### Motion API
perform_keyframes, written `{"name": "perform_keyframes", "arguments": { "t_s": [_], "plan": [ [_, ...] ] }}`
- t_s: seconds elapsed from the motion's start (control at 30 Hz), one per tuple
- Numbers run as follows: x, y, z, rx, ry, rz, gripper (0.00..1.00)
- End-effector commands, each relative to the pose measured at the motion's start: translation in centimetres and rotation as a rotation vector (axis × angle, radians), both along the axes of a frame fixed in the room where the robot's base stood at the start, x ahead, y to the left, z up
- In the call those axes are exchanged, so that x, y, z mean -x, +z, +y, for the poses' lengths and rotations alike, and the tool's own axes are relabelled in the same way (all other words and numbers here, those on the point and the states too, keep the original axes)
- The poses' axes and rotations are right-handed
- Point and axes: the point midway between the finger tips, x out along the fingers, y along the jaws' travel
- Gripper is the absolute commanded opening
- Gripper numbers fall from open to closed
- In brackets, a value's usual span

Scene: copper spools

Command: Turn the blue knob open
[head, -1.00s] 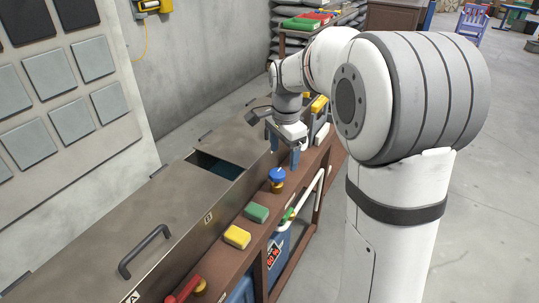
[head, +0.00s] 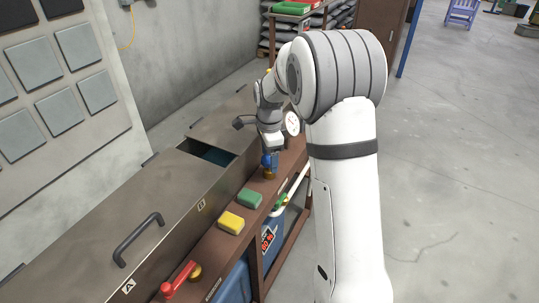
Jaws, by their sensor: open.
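The blue knob (head: 266,160) sits on a brass base on the brown front ledge of the bench. In the head view my gripper (head: 271,158) is right at the knob, with its fingers pointing down around or just beside it. The gripper hides part of the knob, and I cannot tell whether the fingers touch it. The jaws are open.
A red-handled valve (head: 178,281) is at the near end. A metal lid with a dark handle (head: 138,238) and an open compartment (head: 207,152) lie left. Open floor lies right.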

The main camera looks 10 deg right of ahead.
Motion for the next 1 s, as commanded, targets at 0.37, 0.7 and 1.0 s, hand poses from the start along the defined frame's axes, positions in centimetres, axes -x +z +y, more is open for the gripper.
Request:
{"name": "perform_keyframes", "arguments": {
  "t_s": [0.37, 0.7, 1.0],
  "plan": [
    [0.0, -0.07, 0.01, 0.0, 0.0, 0.0, 0.58],
    [-0.01, -0.05, 0.01, 0.0, 0.001, 0.0, 0.31],
    [-0.02, -0.05, 0.02, 0.0, 0.019, -0.001, 0.26]
  ]
}}
